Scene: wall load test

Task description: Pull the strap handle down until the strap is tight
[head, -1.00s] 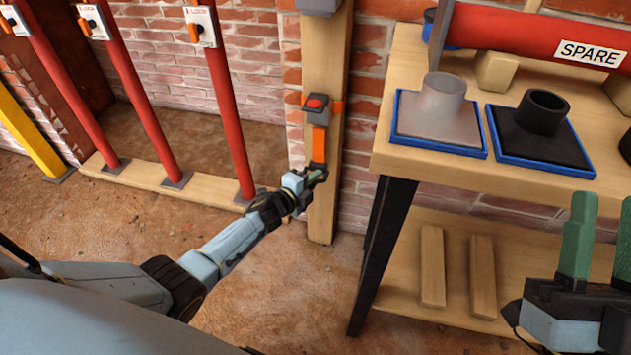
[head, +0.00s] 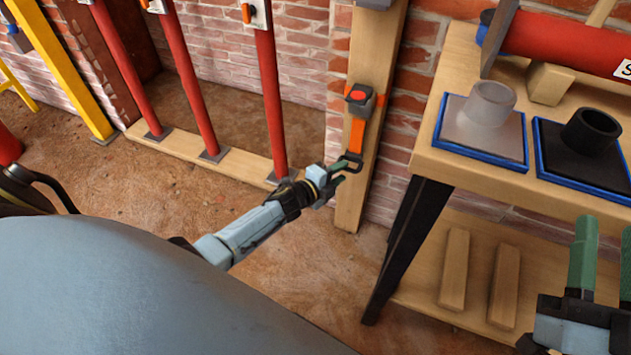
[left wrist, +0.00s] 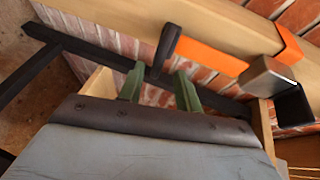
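The orange strap (head: 357,134) hangs from a grey box with a red top (head: 360,98) on the wooden post. Its dark handle (head: 349,157) is at the strap's lower end. In the left wrist view the strap (left wrist: 212,56) runs from the grey box (left wrist: 268,76) to the dark handle (left wrist: 168,44). My left gripper (head: 341,172) is at the handle. Its green fingers (left wrist: 159,72) stand apart, with the handle's end between or just beyond the tips; gaps show on both sides. Contact is unclear. My right gripper (head: 604,245) is open and empty at the right edge.
A wooden table (head: 455,160) stands right of the post, bearing two blue-edged plates with pipe stubs and a red pipe (head: 570,42). Its dark leg (head: 405,245) is near my left gripper. Red props (head: 272,100) stand on a floor beam at left. Open dirt floor lies below.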

